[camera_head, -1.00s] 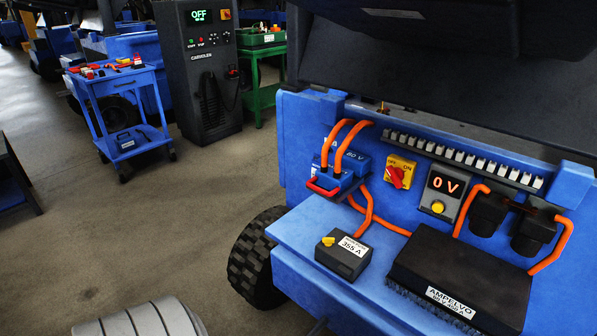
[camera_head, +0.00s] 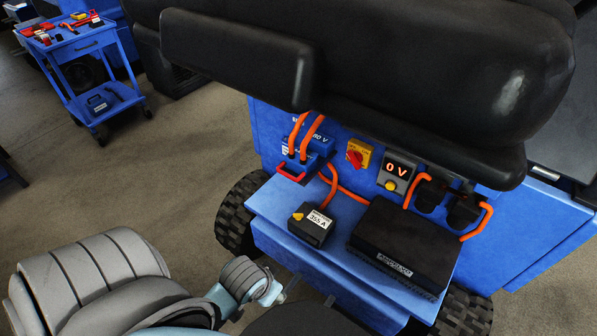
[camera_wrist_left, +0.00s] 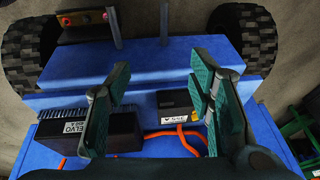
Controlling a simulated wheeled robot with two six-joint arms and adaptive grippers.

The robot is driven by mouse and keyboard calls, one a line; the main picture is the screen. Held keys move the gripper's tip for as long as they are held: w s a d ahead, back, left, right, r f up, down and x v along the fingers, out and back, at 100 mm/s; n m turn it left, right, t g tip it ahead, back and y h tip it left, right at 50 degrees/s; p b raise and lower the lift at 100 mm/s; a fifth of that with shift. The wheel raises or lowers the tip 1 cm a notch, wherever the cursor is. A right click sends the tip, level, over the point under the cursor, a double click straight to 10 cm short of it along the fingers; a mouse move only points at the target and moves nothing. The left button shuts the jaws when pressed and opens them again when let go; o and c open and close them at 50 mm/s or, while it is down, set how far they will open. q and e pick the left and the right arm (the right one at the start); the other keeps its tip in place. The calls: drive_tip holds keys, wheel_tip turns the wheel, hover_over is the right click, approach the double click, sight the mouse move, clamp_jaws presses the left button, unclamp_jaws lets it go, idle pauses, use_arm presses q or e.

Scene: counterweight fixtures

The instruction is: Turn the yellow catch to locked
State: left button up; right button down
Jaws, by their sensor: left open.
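A small yellow catch (camera_head: 298,217) sits on the left end of a black box (camera_head: 315,236) labelled 355 A. The box stands on the blue ledge (camera_head: 268,212) of the machine. My left arm comes in from the lower left in the head view; its fingertips cannot be made out there. In the left wrist view my left gripper (camera_wrist_left: 160,105) is open and empty. Its two green-padded fingers stand apart, with the small black box (camera_wrist_left: 172,100) beyond and between them. My right gripper is not in view.
A larger black finned box (camera_head: 402,245) stands right of the small one. Orange cables (camera_head: 350,193) run behind. A red rotary switch (camera_head: 355,158) and a 0 V display (camera_head: 397,171) are on the panel. A dark overhang (camera_head: 370,60) covers the top.

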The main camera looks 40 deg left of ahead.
sight(298, 215)
use_arm(q)
drive_tip(key=w+a+r+n+y, duration=0.1)
drive_tip(key=w+a+r+n, duration=0.15)
drive_tip(key=w, duration=0.45)
drive_tip(key=w+a+r+n, duration=0.1)
drive_tip(key=w+a+n, duration=0.15)
drive_tip(key=w, duration=0.45)
drive_tip(key=w+a+r+n+y, duration=0.1)
drive_tip(key=w+a+r+n, duration=0.15)
drive_tip(key=w, duration=0.45)
drive_tip(key=b+x, duration=0.2)
drive_tip(key=x, duration=0.2)
drive_tip(key=b+x, duration=0.2)
drive_tip(key=x, duration=0.3)
drive_tip(key=b+x, duration=0.2)
drive_tip(key=x, duration=0.3)
drive_tip(key=shift+s+d+f+b, duration=0.25)
drive_tip(key=shift+s+d+b, duration=0.05)
drive_tip(key=shift+d, duration=0.05)
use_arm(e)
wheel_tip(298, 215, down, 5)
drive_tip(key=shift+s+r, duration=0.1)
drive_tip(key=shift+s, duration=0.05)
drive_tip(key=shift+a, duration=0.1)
use_arm(q)
drive_tip(key=shift+c, duration=1)
clamp_jaws()
